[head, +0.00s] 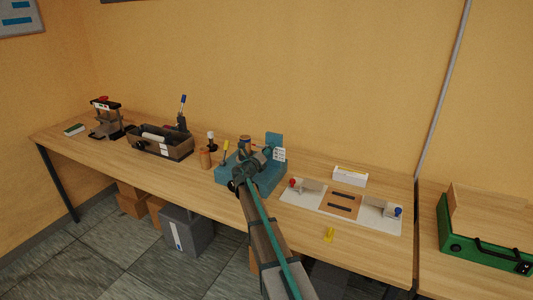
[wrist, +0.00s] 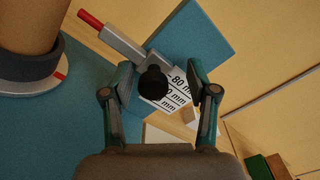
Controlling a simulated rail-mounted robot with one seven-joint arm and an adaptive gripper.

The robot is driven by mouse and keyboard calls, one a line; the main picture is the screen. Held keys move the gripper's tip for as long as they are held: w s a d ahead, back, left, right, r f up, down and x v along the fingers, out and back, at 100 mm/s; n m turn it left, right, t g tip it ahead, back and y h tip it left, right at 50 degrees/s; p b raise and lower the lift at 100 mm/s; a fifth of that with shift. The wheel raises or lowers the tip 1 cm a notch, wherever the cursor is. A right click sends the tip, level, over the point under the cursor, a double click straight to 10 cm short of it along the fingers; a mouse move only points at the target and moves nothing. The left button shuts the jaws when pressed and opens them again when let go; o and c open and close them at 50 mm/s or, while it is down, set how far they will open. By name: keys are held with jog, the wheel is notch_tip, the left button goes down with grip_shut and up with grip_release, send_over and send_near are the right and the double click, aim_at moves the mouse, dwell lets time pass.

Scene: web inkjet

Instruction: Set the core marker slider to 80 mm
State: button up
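The core marker slider (wrist: 110,40) is a grey bar with a red tip and a black round knob (wrist: 153,83), on a teal fixture (wrist: 208,32). A white scale card (wrist: 176,92) beside the knob reads 80 mm, with another mm line below it partly hidden. The knob appears close to the 80 mm line. My gripper (wrist: 160,67) is open, with one finger on each side of the knob and visible gaps. In the head view my gripper (head: 250,163) is over the teal fixture (head: 273,177) and hides the slider; the scale card (head: 279,154) shows at its right.
A brown cylindrical core (wrist: 28,22) stands on a grey disc (wrist: 25,78) close to my left finger. To the right is a white board (head: 310,197) with red and blue knobs.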

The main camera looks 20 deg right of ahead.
jog(key=shift+w+a, duration=0.1)
jog(key=shift+a, duration=0.1)
jog(key=shift+a, duration=0.1)
jog(key=v, duration=1.1)
jog(key=shift+s+a, duration=0.25)
jog(key=shift+s, duration=0.05)
